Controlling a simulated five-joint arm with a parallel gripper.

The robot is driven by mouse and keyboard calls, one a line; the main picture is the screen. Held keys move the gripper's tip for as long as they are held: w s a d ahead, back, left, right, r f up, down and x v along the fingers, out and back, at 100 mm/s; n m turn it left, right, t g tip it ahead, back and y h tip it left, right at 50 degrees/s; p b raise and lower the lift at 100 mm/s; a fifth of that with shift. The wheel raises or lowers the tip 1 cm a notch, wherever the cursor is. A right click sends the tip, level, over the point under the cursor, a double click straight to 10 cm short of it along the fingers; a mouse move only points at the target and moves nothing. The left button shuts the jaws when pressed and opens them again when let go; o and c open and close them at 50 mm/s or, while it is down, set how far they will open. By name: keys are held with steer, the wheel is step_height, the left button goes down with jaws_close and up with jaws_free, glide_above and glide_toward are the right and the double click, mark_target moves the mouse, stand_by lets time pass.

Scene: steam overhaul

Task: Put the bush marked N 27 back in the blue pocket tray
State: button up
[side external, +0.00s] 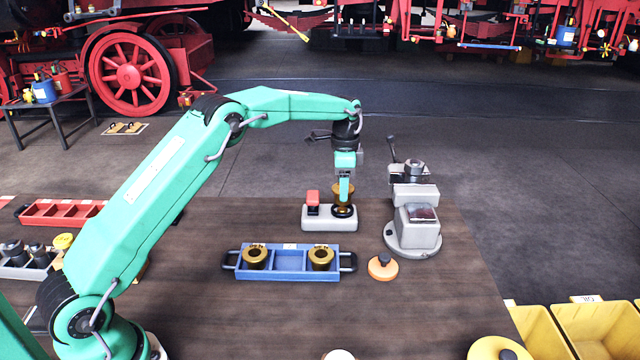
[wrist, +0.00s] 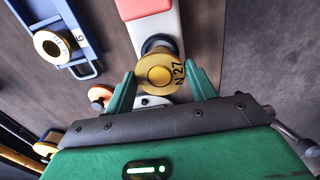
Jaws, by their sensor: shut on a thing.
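My gripper (side external: 344,188) is shut on the brass bush (side external: 343,197) at the grey stand's black ring. In the wrist view the bush (wrist: 160,74) is between the two fingers, with N 27 on its flange. I cannot tell whether it still touches the black ring (side external: 343,211) below it. The blue pocket tray (side external: 290,275) lies on the table nearer the camera, to the left of the gripper. Brass bushes stand in its left pocket (side external: 255,257) and right pocket (side external: 321,258); the middle pocket is empty. A tray corner (wrist: 87,69) shows in the wrist view.
The grey stand (side external: 329,225) carries a red block (side external: 312,198) beside the ring. A grey vise (side external: 413,215) stands to its right. An orange disc with a dark knob (side external: 383,268) lies right of the tray. A red tray (side external: 60,213) is at far left. Bare tabletop lies between stand and tray.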

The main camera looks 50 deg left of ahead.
steer(key=shift+r, duration=0.4)
steer(key=s+d, duration=0.3)
steer(key=s, duration=1.8)
steer(key=shift+s+f, duration=0.15)
steer(key=shift+f, duration=0.05)
steer(key=shift+f, duration=0.2)
steer(key=shift+f, duration=2.85)
steer(key=shift+f, duration=0.5)
steer(key=o, duration=1.3)
